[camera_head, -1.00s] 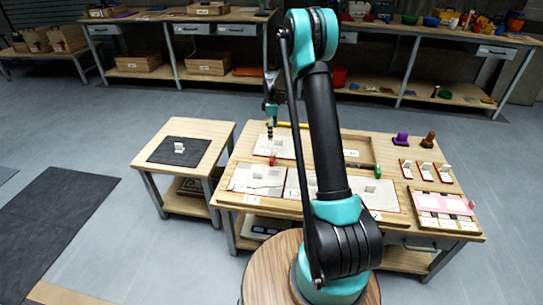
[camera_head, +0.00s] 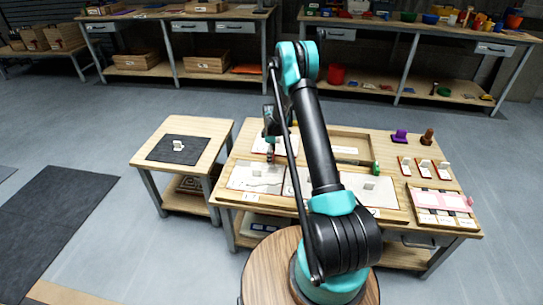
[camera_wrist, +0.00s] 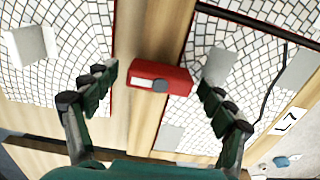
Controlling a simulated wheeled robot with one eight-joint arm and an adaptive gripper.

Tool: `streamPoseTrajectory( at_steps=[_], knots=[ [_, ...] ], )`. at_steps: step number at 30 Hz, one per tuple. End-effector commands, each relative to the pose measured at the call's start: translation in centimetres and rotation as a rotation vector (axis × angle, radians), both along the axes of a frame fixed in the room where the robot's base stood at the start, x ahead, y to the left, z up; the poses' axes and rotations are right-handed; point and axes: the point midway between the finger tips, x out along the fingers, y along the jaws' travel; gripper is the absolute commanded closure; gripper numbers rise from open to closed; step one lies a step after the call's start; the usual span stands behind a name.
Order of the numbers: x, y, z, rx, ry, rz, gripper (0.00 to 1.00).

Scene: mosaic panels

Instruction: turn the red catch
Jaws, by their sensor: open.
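The red catch (camera_wrist: 172,78) is a small red block with a pale plate and a dark grey round part on its front. In the wrist view it lies on the wooden strip between two mosaic panels, slightly tilted. My gripper (camera_wrist: 157,81) is open, with one dark green finger on each side of the catch and a gap to both. Nothing is held. In the head view my gripper (camera_head: 269,154) is low over the left part of the table, and the catch is hidden or too small to make out.
White mosaic panels (camera_head: 255,178) with pale upright tabs (camera_wrist: 215,65) lie on both sides of the strip. A green piece (camera_head: 376,168) stands right of my arm. Purple (camera_head: 399,136) and brown (camera_head: 427,137) pieces stand at the back right.

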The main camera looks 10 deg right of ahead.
Motion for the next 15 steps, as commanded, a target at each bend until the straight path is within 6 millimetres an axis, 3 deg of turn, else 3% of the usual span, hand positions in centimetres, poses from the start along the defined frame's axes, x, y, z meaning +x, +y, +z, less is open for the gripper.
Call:
streamPoseTrajectory(
  at_steps=[9, 15],
  knots=[
    [0.0, 0.0, -0.2, 0.0, 0.0, 0.0, 0.19],
    [0.0, 0.0, -0.18, 0.0, 0.0, 0.0, 0.43]
  ],
)
